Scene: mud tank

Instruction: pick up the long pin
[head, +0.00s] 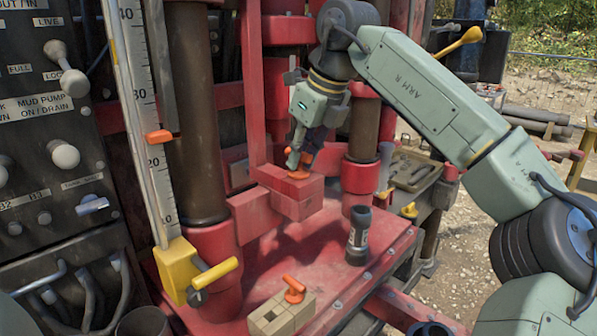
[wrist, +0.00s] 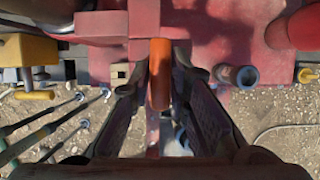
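A pin with an orange handle (head: 305,157) stands in the red bracket (head: 296,201) in the middle of the head view. Its shaft is hidden in the bracket, so its length does not show. My gripper (head: 299,158) is at this handle from above. In the wrist view the handle (wrist: 160,75) lies between the two fingers of my gripper (wrist: 159,72), very close to both. I cannot tell whether the fingers press on it. A second orange-handled pin (head: 294,285) sits in a tan block (head: 281,315) on the red deck, lower down.
A dark cylinder with a pale band (head: 359,236) stands on the red deck (head: 330,257). A yellow-handled valve (head: 214,274) and a gauge board (head: 140,120) stand at the left. A brown post (head: 366,125) rises right behind my gripper. A tray (head: 412,170) hangs at the right.

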